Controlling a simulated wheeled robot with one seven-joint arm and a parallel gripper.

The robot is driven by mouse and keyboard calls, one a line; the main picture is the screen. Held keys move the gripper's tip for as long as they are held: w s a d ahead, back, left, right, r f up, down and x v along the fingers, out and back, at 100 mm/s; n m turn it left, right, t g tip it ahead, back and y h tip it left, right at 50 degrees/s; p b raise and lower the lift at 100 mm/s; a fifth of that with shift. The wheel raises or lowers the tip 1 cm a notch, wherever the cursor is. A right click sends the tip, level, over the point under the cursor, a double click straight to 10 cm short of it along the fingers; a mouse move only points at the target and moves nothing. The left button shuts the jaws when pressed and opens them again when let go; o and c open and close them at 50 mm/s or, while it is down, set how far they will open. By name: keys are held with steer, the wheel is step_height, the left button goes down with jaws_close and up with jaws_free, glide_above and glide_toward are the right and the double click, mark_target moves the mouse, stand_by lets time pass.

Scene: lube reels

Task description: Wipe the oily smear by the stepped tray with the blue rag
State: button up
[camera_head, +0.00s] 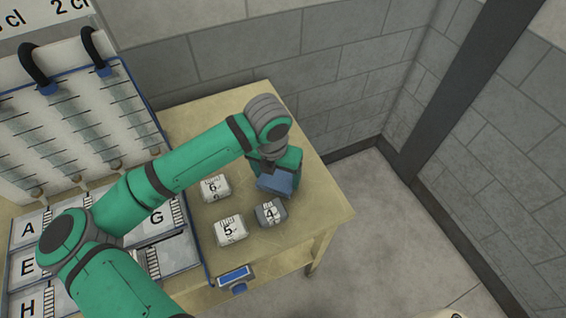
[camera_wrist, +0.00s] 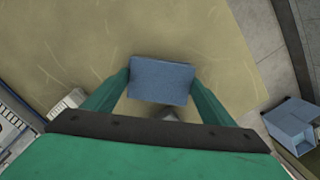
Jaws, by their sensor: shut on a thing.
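My gripper (camera_head: 277,172) is at the end of the green arm, over the right part of the wooden table. It is shut on the blue rag (camera_head: 274,184), which also shows as a flat blue piece between the two green fingers in the wrist view (camera_wrist: 161,80). I cannot tell whether the rag touches the tabletop. I make out no clear oily smear; only faint pale streaks show on the wood, and the arm and rag hide part of it. A lettered tray (camera_head: 180,258), possibly the stepped tray, lies on the left, partly behind my arm.
Blocks numbered 6 (camera_head: 215,187), 5 (camera_head: 230,229) and 4 (camera_head: 270,212) stand close to my gripper. A blue-and-white item (camera_head: 235,275) is at the table's front edge. A rack (camera_head: 75,120) stands at the back left. A blue open box (camera_wrist: 295,125) is beyond the table.

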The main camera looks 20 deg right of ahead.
steer(key=shift+s+r, duration=0.1)
steer(key=shift+s, duration=0.3)
steer(key=shift+w+r, duration=0.2)
steer(key=shift+r, duration=1.05)
steer(key=shift+s+r, duration=0.1)
steer(key=shift+r, duration=2.65)
